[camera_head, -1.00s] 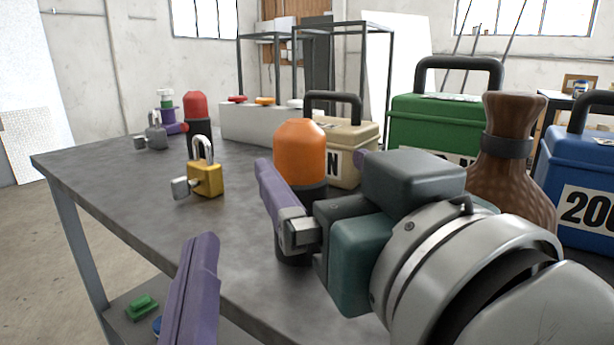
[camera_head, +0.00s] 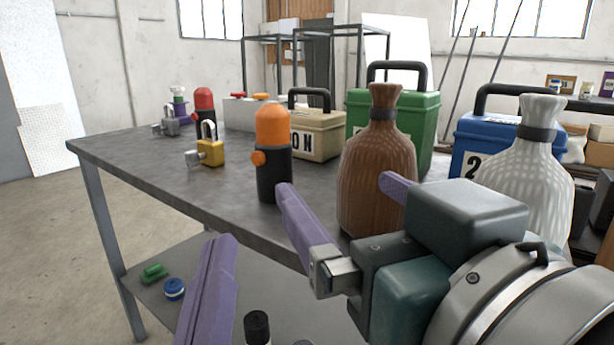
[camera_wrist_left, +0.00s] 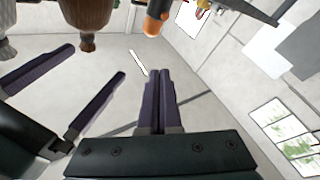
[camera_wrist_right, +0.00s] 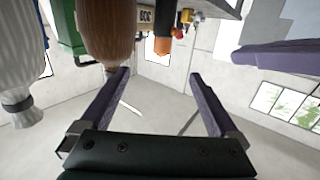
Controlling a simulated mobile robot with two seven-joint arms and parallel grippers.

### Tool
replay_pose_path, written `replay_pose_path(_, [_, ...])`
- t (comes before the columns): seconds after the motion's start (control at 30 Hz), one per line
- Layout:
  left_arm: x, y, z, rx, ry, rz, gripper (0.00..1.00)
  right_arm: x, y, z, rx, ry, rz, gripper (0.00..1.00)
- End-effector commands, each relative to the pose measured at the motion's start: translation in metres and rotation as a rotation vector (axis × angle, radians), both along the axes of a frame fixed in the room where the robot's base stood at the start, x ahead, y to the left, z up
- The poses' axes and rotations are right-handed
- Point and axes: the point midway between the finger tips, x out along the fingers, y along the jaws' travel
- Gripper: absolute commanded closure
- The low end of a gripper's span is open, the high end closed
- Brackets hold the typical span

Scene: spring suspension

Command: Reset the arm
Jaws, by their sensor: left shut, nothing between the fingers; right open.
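My left gripper (camera_head: 215,262) shows as purple fingers at the bottom of the head view, in front of the table's near edge. In the left wrist view its fingers (camera_wrist_left: 160,75) are together with nothing between them. My right gripper (camera_head: 334,183) comes in from the right, in front of the table and the brown sack-shaped bottle (camera_head: 378,165). In the right wrist view its purple fingers (camera_wrist_right: 158,82) are wide apart and empty. The right gripper's fingers also show at the left of the left wrist view.
The grey table (camera_head: 150,165) bears an orange-capped black bottle (camera_head: 273,160), a yellow padlock (camera_head: 210,152), a tan case (camera_head: 315,140), a green case (camera_head: 425,120) and a blue case (camera_head: 485,135). A white sack-shaped bottle (camera_head: 535,150) stands right. A lower shelf (camera_head: 205,255) holds small items.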

Motion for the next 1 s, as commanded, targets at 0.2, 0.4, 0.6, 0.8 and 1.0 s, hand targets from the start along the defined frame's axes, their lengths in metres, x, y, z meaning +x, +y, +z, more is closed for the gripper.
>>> replay_pose_path(0.2, [0.004, -0.019, 0.036, 0.065, 0.065, -0.17, 1.0, -0.006, -0.022, 0.008, -0.037, 0.137, -0.042, 0.04])
replay_pose_path(0.4, [0.001, -0.036, 0.058, 0.158, 0.183, -0.343, 1.0, -0.021, -0.046, 0.01, -0.081, 0.299, -0.083, 0.04])
replay_pose_path(0.6, [-0.022, -0.036, 0.078, 0.323, 0.466, -0.535, 1.0, -0.057, -0.082, 0.022, -0.15, 0.56, -0.128, 0.04])
replay_pose_path(0.8, [-0.072, 0.015, 0.084, 0.487, 0.911, -0.588, 1.0, -0.115, -0.117, 0.041, -0.228, 0.853, -0.15, 0.04])
replay_pose_path(1.0, [-0.132, 0.087, 0.106, 0.553, 1.321, -0.484, 1.0, -0.17, -0.142, 0.066, -0.291, 1.084, -0.146, 0.04])
